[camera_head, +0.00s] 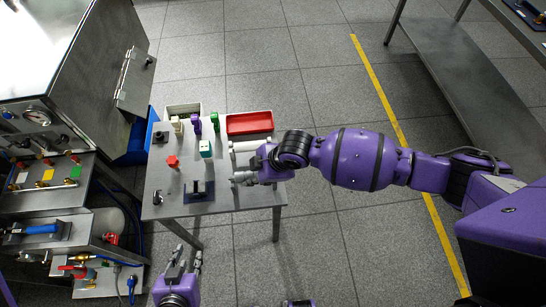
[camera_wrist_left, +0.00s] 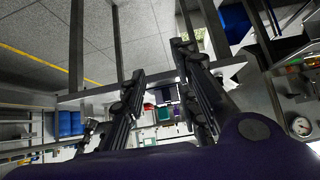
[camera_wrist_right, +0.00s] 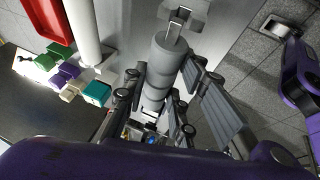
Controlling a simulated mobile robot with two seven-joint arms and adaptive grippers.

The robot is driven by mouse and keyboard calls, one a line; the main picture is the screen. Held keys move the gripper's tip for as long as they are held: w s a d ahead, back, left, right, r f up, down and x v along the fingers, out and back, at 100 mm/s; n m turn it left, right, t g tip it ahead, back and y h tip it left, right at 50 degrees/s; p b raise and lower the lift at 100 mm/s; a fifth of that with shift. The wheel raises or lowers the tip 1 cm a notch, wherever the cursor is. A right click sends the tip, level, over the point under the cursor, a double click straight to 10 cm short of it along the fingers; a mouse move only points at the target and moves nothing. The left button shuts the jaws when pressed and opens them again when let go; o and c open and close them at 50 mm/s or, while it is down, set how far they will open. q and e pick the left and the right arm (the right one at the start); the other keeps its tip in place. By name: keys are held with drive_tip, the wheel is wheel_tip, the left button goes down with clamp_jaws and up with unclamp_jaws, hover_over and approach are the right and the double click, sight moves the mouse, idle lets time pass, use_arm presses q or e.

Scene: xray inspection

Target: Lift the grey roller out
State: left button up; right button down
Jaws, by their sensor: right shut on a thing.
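The grey roller (camera_wrist_right: 162,67) shows in the right wrist view as a stepped grey cylinder with a pale bracket-like piece at its far end. My right gripper (camera_wrist_right: 166,84) is shut on it, with a finger on each side. In the head view my right gripper (camera_head: 244,178) is over the right part of the small table; the roller is mostly hidden or hard to make out there. My left gripper (camera_head: 184,259) is open and empty, in front of the table's near edge. Its parted fingers (camera_wrist_left: 160,85) also show in the left wrist view.
A steel cabinet (camera_head: 95,75) stands left. The floor right of the table is open.

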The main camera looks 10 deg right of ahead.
drive_tip(key=shift+w+r, duration=0.2)
drive_tip(key=shift+r, duration=0.45)
drive_tip(key=shift+r+p, duration=0.4)
drive_tip(key=shift+p, duration=0.1)
use_arm(q)
drive_tip(key=shift+s+d+f+g, duration=0.1)
drive_tip(key=shift+s+f+g, duration=0.05)
drive_tip(key=shift+s, duration=0.35)
drive_tip(key=shift+s+d+f+g, duration=0.1)
drive_tip(key=shift+s+f+g, duration=0.05)
drive_tip(key=shift+s, duration=0.3)
drive_tip(key=shift+w+d, duration=0.1)
drive_tip(key=shift+w, duration=0.1)
use_arm(e)
drive_tip(key=shift+s+a, duration=0.1)
